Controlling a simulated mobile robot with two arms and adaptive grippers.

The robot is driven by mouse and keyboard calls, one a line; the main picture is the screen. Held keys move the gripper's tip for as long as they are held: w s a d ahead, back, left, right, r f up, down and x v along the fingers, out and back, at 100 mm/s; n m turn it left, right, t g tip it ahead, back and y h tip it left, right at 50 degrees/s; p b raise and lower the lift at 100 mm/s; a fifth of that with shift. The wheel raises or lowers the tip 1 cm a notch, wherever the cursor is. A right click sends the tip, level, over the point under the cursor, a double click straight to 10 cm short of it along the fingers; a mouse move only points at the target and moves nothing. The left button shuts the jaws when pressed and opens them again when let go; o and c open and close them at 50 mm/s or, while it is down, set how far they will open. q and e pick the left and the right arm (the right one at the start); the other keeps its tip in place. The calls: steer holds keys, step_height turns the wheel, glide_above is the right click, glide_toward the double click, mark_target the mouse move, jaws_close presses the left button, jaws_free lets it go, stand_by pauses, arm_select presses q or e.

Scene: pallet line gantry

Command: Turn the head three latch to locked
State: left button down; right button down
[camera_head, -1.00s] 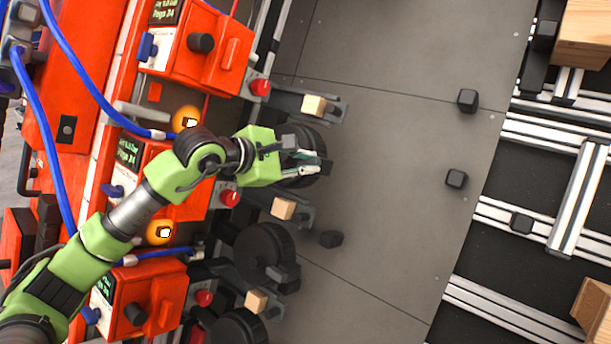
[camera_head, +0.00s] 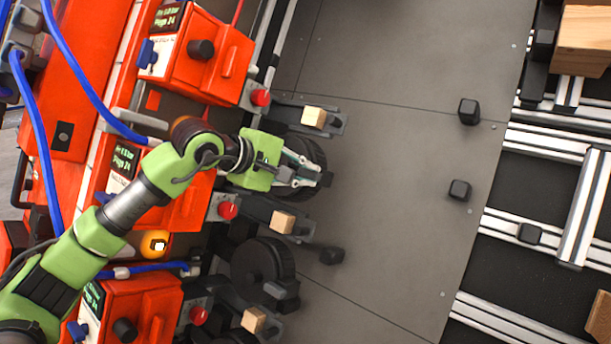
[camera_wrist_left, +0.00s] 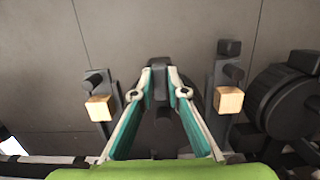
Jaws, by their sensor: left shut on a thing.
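My left gripper (camera_head: 322,178) reaches from the left over a dark round wheel (camera_head: 306,150) beside the red heads. In the left wrist view, its teal-and-white fingers (camera_wrist_left: 158,76) are shut on a dark grey latch handle (camera_wrist_left: 159,90) that stands between the fingertips. In the head view the fingers and wrist cover most of this handle. I cannot read which head number it belongs to. A second dark wheel (camera_head: 262,262) with its own latch block (camera_head: 282,292) lies lower in the head view. My right gripper is not in view.
Wooden blocks on dark brackets flank the wheel, one above (camera_head: 314,116) and one below (camera_head: 283,222). Red heads (camera_head: 207,60) with knobs and blue cables line the left. The grey plate (camera_head: 400,150) is mostly clear, with dark knobs (camera_head: 469,111) near its right edge.

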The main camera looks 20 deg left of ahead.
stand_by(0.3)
arm_select(q)
steer(key=c, duration=2)
jaws_free()
steer(key=shift+s, duration=0.1)
steer(key=shift+s+a+r, duration=0.2)
steer(key=v, duration=1.1)
steer(key=shift+s, duration=0.15)
